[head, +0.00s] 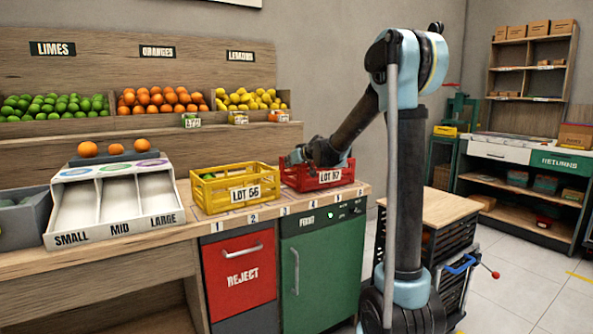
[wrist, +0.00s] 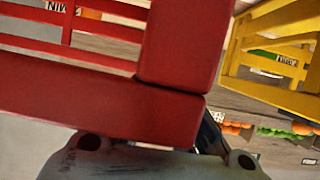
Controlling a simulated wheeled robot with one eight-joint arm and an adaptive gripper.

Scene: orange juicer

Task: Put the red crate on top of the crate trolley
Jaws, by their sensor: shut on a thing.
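The red crate (head: 332,178), labelled LOT 57, is at the right end of the wooden counter, beside the yellow crate. My gripper (head: 294,160) reaches over it from the right and is shut on its rim near the left back corner. In the wrist view the red crate's slatted wall and corner (wrist: 180,55) fill the left and middle; the fingertips' contact is hidden. I cannot tell whether the crate is lifted. The crate trolley (head: 447,207) stands right of the counter, with a bare wooden top and dark crates below, partly hidden by my arm.
The yellow crate (head: 237,193), labelled LOT 56, stands just left of the red one and also shows in the wrist view (wrist: 245,45). A sorting tray (head: 115,207) is farther left. Fruit bins (head: 155,104) line the back. Open floor lies right of the trolley.

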